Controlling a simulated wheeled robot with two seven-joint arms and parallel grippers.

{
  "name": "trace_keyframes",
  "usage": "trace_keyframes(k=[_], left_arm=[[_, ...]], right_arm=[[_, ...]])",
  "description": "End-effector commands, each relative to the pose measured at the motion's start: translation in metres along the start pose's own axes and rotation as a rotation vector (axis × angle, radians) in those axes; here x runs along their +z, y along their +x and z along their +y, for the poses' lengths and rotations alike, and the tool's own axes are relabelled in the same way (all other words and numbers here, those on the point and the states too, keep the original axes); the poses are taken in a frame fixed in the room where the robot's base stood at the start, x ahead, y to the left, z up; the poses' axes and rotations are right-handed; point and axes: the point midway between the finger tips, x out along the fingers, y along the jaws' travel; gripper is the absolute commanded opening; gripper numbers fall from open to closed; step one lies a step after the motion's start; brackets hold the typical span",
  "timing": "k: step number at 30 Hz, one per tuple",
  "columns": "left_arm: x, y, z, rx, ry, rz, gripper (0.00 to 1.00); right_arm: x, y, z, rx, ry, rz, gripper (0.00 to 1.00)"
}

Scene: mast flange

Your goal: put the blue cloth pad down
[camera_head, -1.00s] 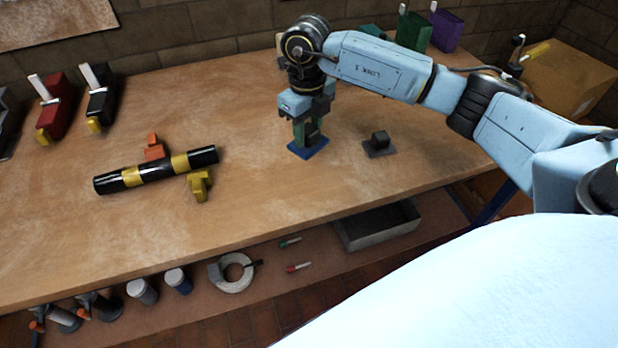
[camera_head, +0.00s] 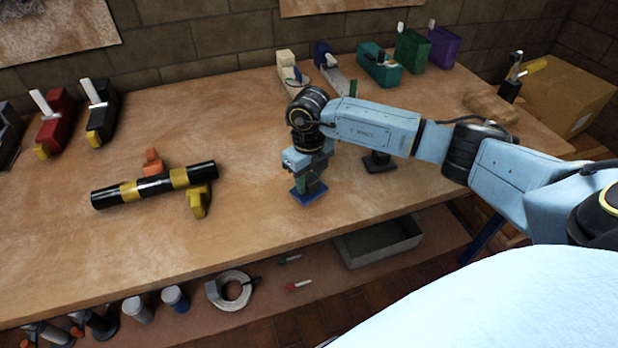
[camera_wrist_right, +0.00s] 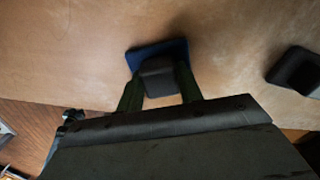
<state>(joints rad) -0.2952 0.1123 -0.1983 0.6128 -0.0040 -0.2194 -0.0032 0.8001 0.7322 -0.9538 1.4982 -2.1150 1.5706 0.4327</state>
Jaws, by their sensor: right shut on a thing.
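The blue cloth pad (camera_head: 309,196) is under my right gripper (camera_head: 311,180), near the front edge of the workbench (camera_head: 240,215). In the right wrist view the pad (camera_wrist_right: 152,50) shows as a blue square with a dark block-shaped handle (camera_wrist_right: 158,78) on it. The two fingers of my right gripper (camera_wrist_right: 160,92) are shut on this handle from both sides. I cannot tell whether the pad touches the bench top or hangs just above it. My left gripper is not in view.
A dark block on a flat base (camera_head: 379,162) stands right of my right gripper, partly behind the arm. A black and yellow bar (camera_head: 153,185) lies in orange and yellow supports at left. Several coloured holders line the back. A grey tray (camera_head: 378,243) sits on the shelf below.

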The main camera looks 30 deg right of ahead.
Motion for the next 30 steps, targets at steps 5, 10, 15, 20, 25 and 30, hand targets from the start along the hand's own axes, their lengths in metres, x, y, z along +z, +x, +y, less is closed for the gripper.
trace_keyframes(k=[5,10,15,20,25,30], left_arm=[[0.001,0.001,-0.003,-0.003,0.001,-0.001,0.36],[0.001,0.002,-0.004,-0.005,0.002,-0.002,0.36],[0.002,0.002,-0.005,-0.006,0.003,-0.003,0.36],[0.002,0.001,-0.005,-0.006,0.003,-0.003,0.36],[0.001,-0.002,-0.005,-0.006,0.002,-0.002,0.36],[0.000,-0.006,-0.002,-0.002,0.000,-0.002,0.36]], right_arm=[[0.000,0.001,0.000,0.000,0.000,0.000,0.18],[0.000,0.002,0.000,0.000,0.000,0.000,0.52],[0.000,0.002,0.000,0.000,0.001,0.000,0.58],[0.000,0.001,0.000,-0.001,0.001,0.000,0.58],[0.001,-0.015,-0.001,-0.001,0.001,-0.003,0.58],[0.001,-0.051,-0.001,-0.002,0.000,-0.005,0.58]])
